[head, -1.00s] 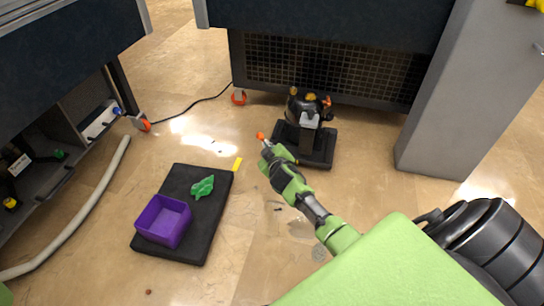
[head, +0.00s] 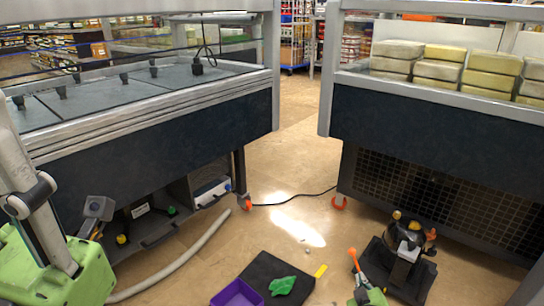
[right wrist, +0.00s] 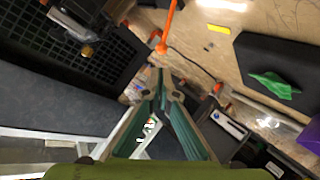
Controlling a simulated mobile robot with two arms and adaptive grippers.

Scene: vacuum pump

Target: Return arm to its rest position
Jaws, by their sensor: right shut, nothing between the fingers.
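My right gripper (head: 366,290) is low in the head view, mostly cut off by the bottom edge, left of the black vacuum pump (head: 404,250). In the right wrist view its two green-sided fingers (right wrist: 161,82) meet at the tips with nothing between them. A thin orange rod with a rounded end (head: 354,260) rises beside the gripper; it also hangs at the top of the right wrist view (right wrist: 166,40). I cannot tell what it is fixed to. Part of the pump shows at the wrist view's upper left (right wrist: 95,22).
A pale hose (head: 185,258) and a black cable cross the floor. Display cases stand left (head: 165,145) and right (head: 425,140).

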